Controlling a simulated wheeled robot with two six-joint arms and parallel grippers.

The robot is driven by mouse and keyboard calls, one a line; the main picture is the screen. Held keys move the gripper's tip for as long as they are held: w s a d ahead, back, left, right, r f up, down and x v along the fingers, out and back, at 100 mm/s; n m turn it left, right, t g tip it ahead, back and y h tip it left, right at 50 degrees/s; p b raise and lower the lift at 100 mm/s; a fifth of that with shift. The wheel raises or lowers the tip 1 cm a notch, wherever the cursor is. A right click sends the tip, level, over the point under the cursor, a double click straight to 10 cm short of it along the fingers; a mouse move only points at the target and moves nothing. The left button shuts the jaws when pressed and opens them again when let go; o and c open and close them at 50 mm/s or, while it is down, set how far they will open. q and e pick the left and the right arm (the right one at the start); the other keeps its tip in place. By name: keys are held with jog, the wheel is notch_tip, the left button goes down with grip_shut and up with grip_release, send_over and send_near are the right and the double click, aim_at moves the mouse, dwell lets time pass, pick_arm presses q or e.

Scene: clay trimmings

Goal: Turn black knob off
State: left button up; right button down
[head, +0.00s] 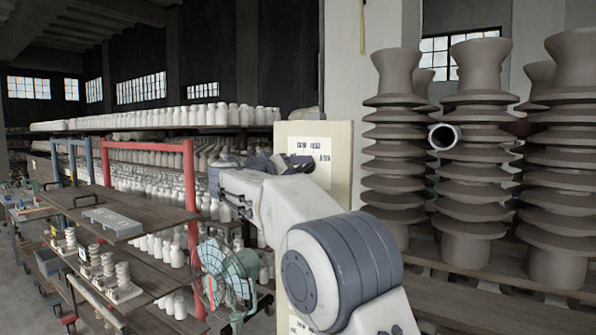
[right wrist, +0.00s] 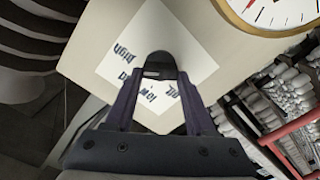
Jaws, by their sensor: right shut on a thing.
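The black knob (right wrist: 160,62) sits on a white label sheet (right wrist: 112,68) fixed to a cream panel (head: 341,165). The printed words on the sheet appear turned in the right wrist view; "high" and "low" can be read, and other print is partly covered. My right gripper (right wrist: 160,78) is shut on the knob, one finger on each side of it. In the head view my right gripper (head: 297,164) reaches the panel's face, and the knob is hidden there. Which setting the knob points to I cannot tell. My left gripper is not in view.
A round dial (right wrist: 272,12) is on the panel near the knob. A green fan (head: 226,277) stands below my right arm. Stacked grey clay insulators (head: 476,150) stand on the right. Red-framed racks (head: 190,190) of white pots and a wooden shelf (head: 85,203) are on the left.

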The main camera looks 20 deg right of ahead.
jog(key=n, duration=0.2)
jog(key=shift+f+n+b, duration=0.1)
jog(key=shift+n+b, duration=0.25)
jog(key=shift+n, duration=0.05)
jog(key=n, duration=0.2)
jog(key=shift+w+n, duration=0.1)
jog(key=shift+n, duration=0.3)
jog(key=n, duration=0.6)
jog(key=shift+a+f+p, duration=0.1)
jog(key=shift+p, duration=0.2)
jog(key=n+p, duration=0.1)
jog(key=n, duration=0.4)
jog(key=shift+n+p, duration=0.35)
jog(key=shift+n, duration=0.05)
jog(key=n+p, duration=0.2)
jog(key=n, duration=0.2)
jog(key=shift+f+n, duration=0.15)
jog(key=shift+n, duration=0.25)
jog(key=shift+f+n+p, duration=0.1)
jog(key=shift+n+p, duration=0.3)
jog(key=shift+n, duration=0.4)
jog(key=shift+f, duration=0.1)
jog(key=shift+c, duration=1.2)
grip_release()
